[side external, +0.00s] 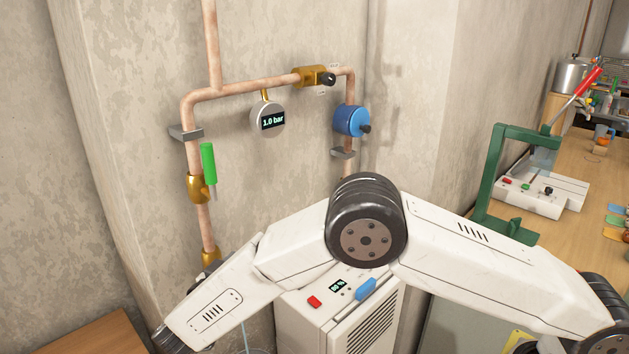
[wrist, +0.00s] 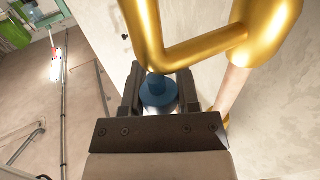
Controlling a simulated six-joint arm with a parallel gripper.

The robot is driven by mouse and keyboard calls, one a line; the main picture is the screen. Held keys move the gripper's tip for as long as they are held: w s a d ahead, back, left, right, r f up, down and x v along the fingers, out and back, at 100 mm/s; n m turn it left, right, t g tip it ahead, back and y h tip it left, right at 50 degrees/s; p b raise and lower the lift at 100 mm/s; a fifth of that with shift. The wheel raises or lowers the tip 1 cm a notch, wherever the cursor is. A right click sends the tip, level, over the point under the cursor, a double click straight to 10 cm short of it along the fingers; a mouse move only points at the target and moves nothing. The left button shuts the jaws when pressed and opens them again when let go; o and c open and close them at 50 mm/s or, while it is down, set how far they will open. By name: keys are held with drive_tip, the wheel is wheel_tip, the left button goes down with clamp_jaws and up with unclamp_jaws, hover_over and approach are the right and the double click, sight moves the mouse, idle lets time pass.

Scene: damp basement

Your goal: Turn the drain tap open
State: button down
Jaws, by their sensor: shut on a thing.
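A blue round knob (wrist: 157,92), which looks like the drain tap's handle, sits between the two dark fingers of my gripper (wrist: 160,86) in the wrist view. The fingers are shut on it, one at each side. A bent gold-coloured brass pipe (wrist: 190,48) and a thicker brass body stand just beyond and above the fingers. In the side view, a brass fitting (side external: 210,257) shows at the low end of the copper pipe, partly behind my arm. The gripper and the blue knob are not visible there.
Above are a brass valve with a green lever (side external: 208,163), a gauge reading 1.0 bar (side external: 268,119), a brass valve with a black knob (side external: 313,76) and a blue round device (side external: 351,121). A white unit (side external: 338,302) stands below my arm; a workbench (side external: 590,165) is at right.

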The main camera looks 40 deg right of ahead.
drive_tip(key=shift+c, duration=1.7)
unclamp_jaws()
drive_tip(key=v, duration=0.7)
drive_tip(key=shift+s+a, duration=0.2)
drive_tip(key=shift+a, duration=0.15)
